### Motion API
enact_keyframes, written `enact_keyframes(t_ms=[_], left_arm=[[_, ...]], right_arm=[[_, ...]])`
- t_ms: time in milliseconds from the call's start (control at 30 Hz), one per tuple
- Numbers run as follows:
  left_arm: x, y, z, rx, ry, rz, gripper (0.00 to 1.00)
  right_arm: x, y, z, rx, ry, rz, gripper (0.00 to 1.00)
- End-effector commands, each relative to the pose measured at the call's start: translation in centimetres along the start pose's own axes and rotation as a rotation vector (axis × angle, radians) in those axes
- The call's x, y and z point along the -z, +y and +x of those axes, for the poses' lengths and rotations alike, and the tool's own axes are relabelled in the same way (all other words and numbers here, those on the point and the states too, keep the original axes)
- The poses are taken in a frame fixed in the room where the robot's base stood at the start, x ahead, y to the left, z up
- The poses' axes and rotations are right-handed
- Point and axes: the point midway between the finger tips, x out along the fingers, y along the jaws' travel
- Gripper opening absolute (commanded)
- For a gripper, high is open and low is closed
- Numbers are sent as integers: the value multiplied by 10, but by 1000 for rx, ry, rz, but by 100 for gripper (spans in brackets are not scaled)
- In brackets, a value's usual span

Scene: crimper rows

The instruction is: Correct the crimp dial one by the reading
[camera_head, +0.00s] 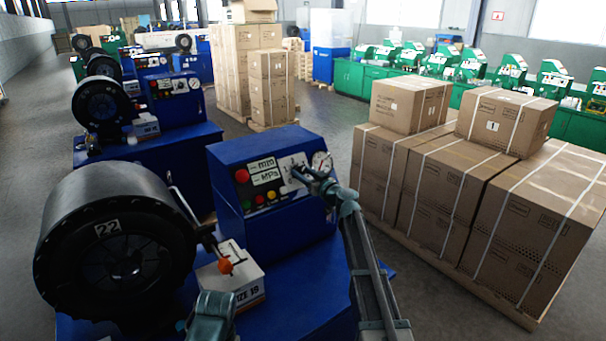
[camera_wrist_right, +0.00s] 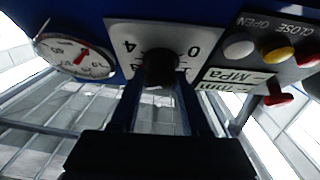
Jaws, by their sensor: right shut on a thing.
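The crimp dial, a black knob (camera_wrist_right: 160,68), sits on a white scale plate (camera_wrist_right: 129,32) where a 4 and a 0 show, upside down. My right gripper (camera_head: 296,174) reaches the blue control box (camera_head: 225,170) and is shut on this knob. In the wrist view its dark fingers (camera_wrist_right: 160,92) stand on either side of the knob. The knob's pointer mark is hidden. A round pressure gauge (camera_head: 321,162) is beside the dial; its red needle shows in the wrist view (camera_wrist_right: 76,56). Labels with mm and MPa (camera_head: 263,172) are on the panel.
A black crimper head marked 22 (camera_head: 107,227) and a carton marked SIZE 19 (camera_head: 238,285) stand left of the box. Buttons (camera_wrist_right: 277,55) are close to my right gripper. Strapped cartons (camera_head: 440,188) stand to the right.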

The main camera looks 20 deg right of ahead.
Motion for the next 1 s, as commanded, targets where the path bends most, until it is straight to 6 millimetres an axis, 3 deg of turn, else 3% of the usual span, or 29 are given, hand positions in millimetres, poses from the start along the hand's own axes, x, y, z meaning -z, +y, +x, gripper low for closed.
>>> enact_keyframes(t_ms=[600,1000], left_arm=[[-1,-1,-10,0,0,0,61],[-1,-1,-14,0,0,1,61]], right_arm=[[2,-4,0,-209,0,312,0],[1,-4,1,-275,1,411,0]])
